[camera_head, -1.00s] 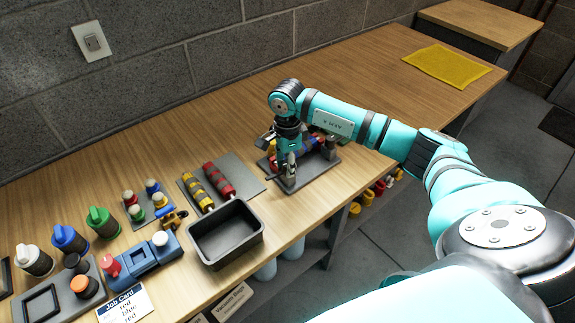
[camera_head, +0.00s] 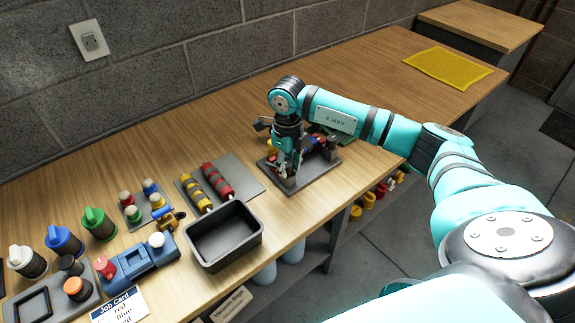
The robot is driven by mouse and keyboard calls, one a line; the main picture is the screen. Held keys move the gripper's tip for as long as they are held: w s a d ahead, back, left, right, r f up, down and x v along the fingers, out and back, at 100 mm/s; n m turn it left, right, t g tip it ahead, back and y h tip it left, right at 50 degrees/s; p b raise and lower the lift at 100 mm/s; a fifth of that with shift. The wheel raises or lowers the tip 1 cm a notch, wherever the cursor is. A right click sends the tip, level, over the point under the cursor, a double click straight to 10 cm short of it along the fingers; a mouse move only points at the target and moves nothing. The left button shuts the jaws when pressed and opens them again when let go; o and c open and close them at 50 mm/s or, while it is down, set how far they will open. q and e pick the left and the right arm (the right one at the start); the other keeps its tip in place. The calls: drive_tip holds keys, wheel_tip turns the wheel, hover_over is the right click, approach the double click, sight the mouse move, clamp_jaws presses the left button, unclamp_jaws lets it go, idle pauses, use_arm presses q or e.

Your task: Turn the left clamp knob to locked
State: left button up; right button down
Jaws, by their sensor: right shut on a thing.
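The clamp fixture is a grey base plate (camera_head: 318,177) on the bench, with dark, red and blue parts on it. My right gripper (camera_head: 286,172) points down over the left end of this fixture. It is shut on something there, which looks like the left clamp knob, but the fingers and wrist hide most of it. Which way the knob is turned cannot be seen. My left gripper is not in view.
Left of the fixture lies a grey plate with a yellow roller (camera_head: 192,181) and a red roller (camera_head: 217,180). A black bin (camera_head: 226,255) stands at the front edge. Bottles, a blue fixture (camera_head: 145,260) and a job card (camera_head: 118,306) are further left.

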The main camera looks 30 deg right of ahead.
sight(288, 164)
drive_tip(key=m, duration=0.5)
drive_tip(key=shift+r, duration=0.1)
idle(0.5)
drive_tip(key=c, duration=1.3)
unclamp_jaws()
wheel_tip(288, 164, up, 12)
